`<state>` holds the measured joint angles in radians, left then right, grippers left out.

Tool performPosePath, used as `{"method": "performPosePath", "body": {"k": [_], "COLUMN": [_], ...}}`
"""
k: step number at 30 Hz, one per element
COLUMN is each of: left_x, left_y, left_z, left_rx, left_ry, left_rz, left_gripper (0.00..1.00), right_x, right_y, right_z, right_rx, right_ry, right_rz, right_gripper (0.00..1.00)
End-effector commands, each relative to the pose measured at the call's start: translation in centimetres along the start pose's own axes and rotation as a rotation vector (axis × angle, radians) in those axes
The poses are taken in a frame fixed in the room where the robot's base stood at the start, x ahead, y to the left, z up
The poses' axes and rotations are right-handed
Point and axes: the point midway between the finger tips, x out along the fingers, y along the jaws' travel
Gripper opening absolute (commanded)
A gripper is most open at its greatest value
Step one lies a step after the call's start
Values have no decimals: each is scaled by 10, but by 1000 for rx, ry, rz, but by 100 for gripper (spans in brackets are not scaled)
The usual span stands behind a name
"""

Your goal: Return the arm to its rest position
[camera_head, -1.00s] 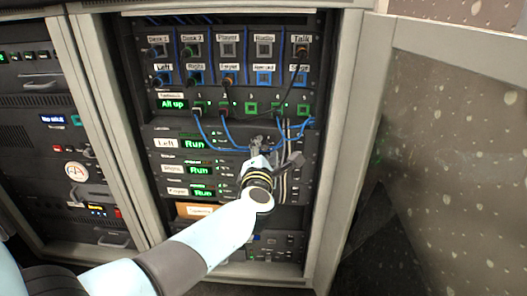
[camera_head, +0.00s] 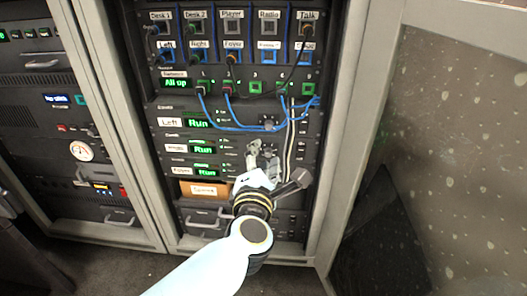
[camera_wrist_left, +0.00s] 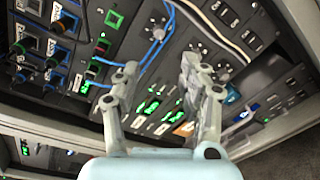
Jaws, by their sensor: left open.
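My left arm (camera_head: 235,262) reaches up from the bottom of the head view, its white, grey and black links in front of the rack. My left gripper (camera_head: 263,150) is open in front of the right side of the "Run" units. In the left wrist view my left gripper (camera_wrist_left: 160,82) shows two grey fingers spread apart, with nothing between them but the rack panel behind. Whether the fingertips touch anything cannot be told. My right gripper is not in view.
The equipment rack (camera_head: 330,150) holds labelled sockets, a green "All up" display (camera_head: 176,83), and several units reading "Run". Blue cables (camera_head: 235,123) and pale cables (camera_head: 290,140) hang near the gripper. An orange-brown label (camera_head: 204,189) sits below. A speckled door panel (camera_head: 460,150) stands right.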

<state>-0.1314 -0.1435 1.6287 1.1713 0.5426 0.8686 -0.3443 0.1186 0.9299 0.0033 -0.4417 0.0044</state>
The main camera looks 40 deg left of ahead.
Motion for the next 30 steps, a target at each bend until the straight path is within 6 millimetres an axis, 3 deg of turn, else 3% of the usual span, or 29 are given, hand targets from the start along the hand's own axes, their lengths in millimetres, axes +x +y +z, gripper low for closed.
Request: {"method": "performPosePath", "body": {"k": [14,18,20,23,27,30], "left_x": [0,-4,-14,-42,-104,-159], "left_y": [1,14,6,-36,-101,-134], "left_z": [0,-1,-15,-50,-115,-172], "left_rx": [0,24,105,409,881,1187], "left_ry": [0,-1,-2,-74,-237,-381], "left_rz": [0,-8,-51,-205,-467,-662], "left_gripper": [43,43,43,43,43,43], "right_x": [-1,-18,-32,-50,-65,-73], "right_y": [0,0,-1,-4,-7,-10], "right_z": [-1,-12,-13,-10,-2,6], "right_rx": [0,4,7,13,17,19], "right_ry": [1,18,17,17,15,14], "right_rz": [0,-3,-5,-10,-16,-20], "right_gripper": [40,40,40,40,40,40]}}
